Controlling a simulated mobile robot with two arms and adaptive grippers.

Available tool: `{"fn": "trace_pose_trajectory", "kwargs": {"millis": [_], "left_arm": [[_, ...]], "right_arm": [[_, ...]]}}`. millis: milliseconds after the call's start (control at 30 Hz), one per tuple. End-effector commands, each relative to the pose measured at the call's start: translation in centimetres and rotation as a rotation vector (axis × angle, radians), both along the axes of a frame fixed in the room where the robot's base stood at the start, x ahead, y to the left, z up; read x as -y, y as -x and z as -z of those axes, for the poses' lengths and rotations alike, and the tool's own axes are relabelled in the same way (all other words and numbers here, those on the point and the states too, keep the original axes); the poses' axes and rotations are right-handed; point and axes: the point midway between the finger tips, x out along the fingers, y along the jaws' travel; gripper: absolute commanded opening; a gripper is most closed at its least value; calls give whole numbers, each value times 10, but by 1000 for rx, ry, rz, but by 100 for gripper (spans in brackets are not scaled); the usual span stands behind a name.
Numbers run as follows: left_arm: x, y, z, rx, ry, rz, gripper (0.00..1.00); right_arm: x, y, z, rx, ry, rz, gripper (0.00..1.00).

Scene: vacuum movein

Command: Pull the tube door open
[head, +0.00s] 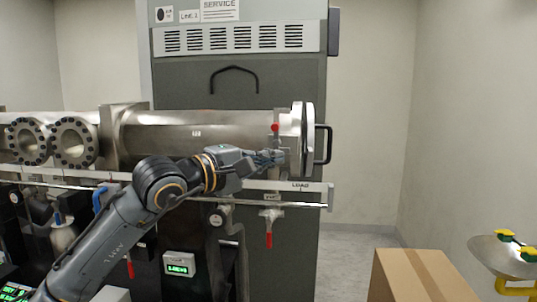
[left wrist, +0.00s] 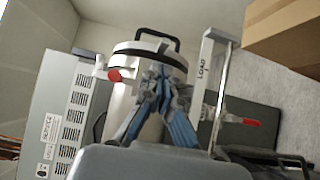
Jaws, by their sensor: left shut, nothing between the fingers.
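The tube door (head: 308,142) is the round metal plate at the right end of the long steel tube (head: 190,138). It sits against the tube's end flange, with a black handle (head: 324,144) on its outer face. In the left wrist view the handle (left wrist: 157,37) shows at the top, beyond the door edge. My left gripper (head: 277,157) is in front of the tube, left of the door, and apart from the handle. Its fingers (left wrist: 160,78) are together and empty. A red-tipped latch (head: 275,127) is just above it. My right gripper is not in view.
A rail marked LOAD (head: 300,186) runs below the tube, with a red-handled valve (head: 269,236) under it. A cardboard box (head: 415,275) and a basin (head: 505,258) stand at the lower right. Free space lies right of the door.

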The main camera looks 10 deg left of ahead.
Motion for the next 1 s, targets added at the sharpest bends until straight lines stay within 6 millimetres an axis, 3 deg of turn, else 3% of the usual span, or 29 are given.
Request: {"fn": "trace_pose_trajectory", "kwargs": {"millis": [100,400,1000], "left_arm": [[17,-18,-6,-4,3,3,0],[44,-50,-3,-5,5,4,0],[50,-55,0,-1,4,4,0]], "right_arm": [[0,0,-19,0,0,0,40],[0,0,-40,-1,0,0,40],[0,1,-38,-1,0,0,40]]}}
